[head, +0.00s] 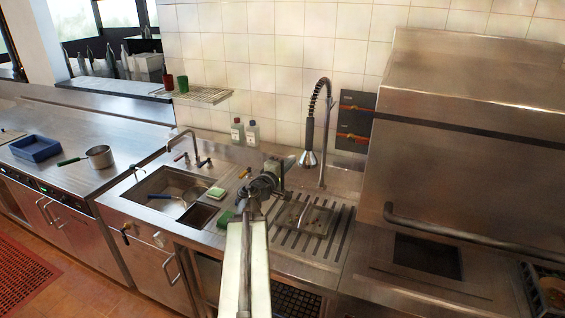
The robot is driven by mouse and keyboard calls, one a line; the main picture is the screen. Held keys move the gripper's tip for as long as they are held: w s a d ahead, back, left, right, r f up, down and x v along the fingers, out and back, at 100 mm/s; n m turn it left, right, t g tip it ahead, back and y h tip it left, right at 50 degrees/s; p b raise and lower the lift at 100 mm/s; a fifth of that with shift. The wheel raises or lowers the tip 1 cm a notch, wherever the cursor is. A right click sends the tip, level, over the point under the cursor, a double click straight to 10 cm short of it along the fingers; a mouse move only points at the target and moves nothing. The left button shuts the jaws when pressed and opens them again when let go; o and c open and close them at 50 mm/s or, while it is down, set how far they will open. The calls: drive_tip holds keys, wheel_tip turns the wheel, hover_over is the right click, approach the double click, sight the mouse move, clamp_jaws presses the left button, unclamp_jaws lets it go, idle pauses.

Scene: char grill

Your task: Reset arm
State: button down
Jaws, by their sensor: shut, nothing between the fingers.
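My arm (246,262) reaches up from the bottom middle of the head view, over the front edge of the sink counter. My gripper (283,174) is at its far end, above the counter between the sink basin and the ribbed drainboard. The gripper is small in this view and its fingers are partly hidden by the wrist. It is shut and holds nothing.
A sink basin (160,190) with a pan is left of my arm. A ribbed drainboard (338,246) and tall spray faucet (309,140) are at right. A steel hood machine (470,150) stands far right. A blue tray (36,148) and pot (99,156) sit on the left counter.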

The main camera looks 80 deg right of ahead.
drive_tip(key=shift+s+d, duration=0.15)
drive_tip(key=shift+s, duration=0.2)
